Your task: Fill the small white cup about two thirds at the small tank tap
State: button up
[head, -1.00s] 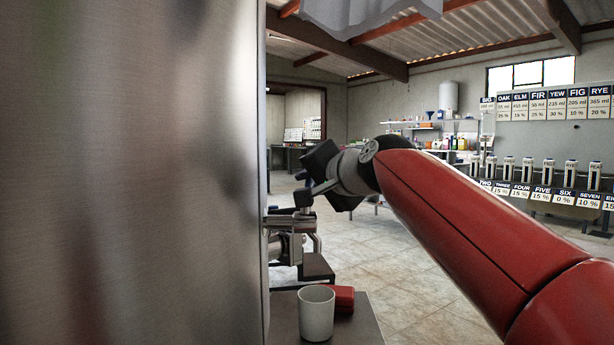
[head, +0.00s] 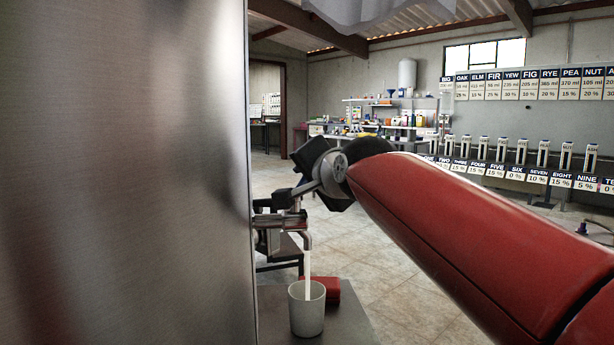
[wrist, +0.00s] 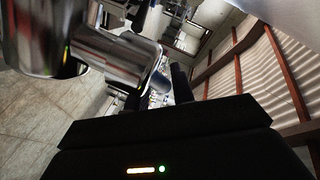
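The small white cup (head: 306,312) stands upright on a grey stand (head: 347,318) under the tap (head: 284,219) in the head view. A white stream (head: 308,272) runs from the spout down into the cup. The level inside the cup cannot be seen. My gripper (head: 299,190) is at the tap's top, by its handle. The arm hides part of it, and I cannot tell how its fingers stand. In the wrist view the tap's metal body (wrist: 112,55) is close in front of my gripper (wrist: 160,98).
The large steel tank (head: 125,170) fills the left of the head view. A red block (head: 331,290) lies right behind the cup. Shelves with bottles (head: 400,118) and a row of labelled dispensers (head: 520,152) stand at the back. Tiled floor between is clear.

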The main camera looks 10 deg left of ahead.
jog(key=o, duration=0.3)
jog(key=v, duration=0.7)
jog(key=shift+s+d, duration=0.25)
jog(key=shift+s, duration=0.05)
dwell(6.7)
